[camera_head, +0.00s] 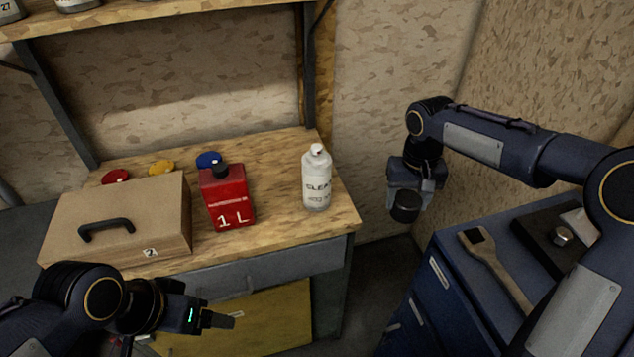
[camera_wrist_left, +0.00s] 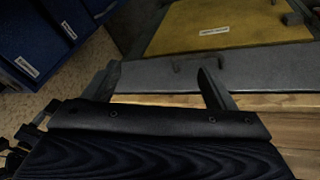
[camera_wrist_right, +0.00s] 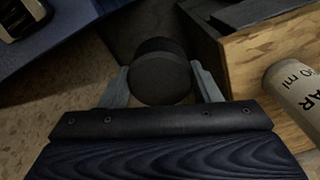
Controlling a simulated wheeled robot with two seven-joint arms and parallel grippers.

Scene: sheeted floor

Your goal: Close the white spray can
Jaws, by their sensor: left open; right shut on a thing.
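The white spray can (camera_head: 317,180) stands upright near the right end of the wooden workbench, with a narrow white neck at its top and no cap on it. It also shows partly at the right edge of the right wrist view (camera_wrist_right: 297,95). My right gripper (camera_head: 405,194) is shut on a round black cap (camera_head: 405,207), held beyond the bench's right edge, to the right of the can and apart from it. The cap sits between the fingers in the right wrist view (camera_wrist_right: 160,72). My left gripper (camera_head: 220,319) is open and empty in front of the bench.
A red 1 L canister (camera_head: 227,196) stands left of the can. A brown case (camera_head: 120,222) and red, yellow and blue lids lie farther left on the workbench (camera_head: 280,222). A shelf (camera_head: 160,17) hangs above.

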